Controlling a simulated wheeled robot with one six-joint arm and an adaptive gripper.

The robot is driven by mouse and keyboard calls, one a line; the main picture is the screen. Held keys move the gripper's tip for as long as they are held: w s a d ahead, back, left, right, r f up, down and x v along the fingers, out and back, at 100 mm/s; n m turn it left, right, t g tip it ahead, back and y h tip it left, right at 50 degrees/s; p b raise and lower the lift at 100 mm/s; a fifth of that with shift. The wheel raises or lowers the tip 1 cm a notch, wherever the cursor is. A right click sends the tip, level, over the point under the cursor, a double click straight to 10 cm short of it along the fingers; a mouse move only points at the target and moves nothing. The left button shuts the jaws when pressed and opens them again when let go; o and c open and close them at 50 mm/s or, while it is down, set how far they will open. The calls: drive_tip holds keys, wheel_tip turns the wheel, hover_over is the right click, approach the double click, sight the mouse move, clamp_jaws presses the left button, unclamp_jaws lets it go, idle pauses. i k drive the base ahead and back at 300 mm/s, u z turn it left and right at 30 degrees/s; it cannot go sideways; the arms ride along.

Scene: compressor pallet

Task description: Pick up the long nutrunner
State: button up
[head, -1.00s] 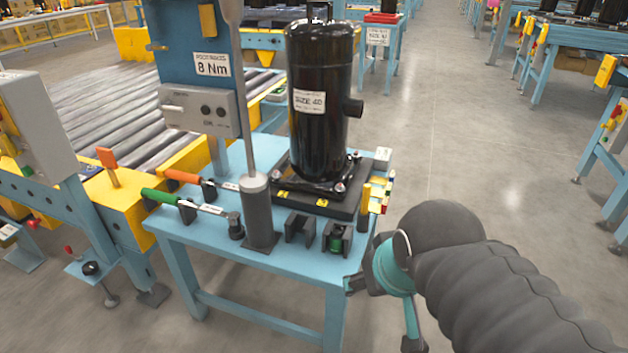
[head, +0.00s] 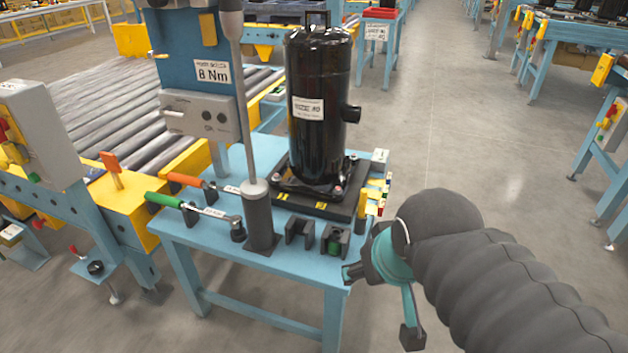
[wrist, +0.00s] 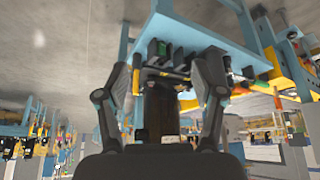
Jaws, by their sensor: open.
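A long upright tool with a thin grey shaft (head: 246,110), which I take to be the long nutrunner, stands in a dark cylindrical holder (head: 260,225) at the front of the blue table (head: 285,262). Its top runs out of the head view. My gripper (head: 380,300) is at the table's right front corner, to the right of the tool and apart from it. In the wrist view my gripper (wrist: 172,75) has its two fingers spread with nothing between them touching; the table appears upside down beyond. I cannot pick out the tool there.
A black compressor (head: 318,130) stands on a dark base behind the holder. Green-handled (head: 165,200) and orange-handled (head: 187,181) wrenches lie to the left. Small black blocks (head: 300,231) sit right of the holder. A blue post with a grey box (head: 200,113) rises behind.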

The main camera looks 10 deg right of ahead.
sight(230, 13)
drive_tip(key=u, duration=2.15)
drive_tip(key=k, duration=0.9)
drive_tip(key=z, duration=1.65)
drive_tip(key=i, duration=0.5)
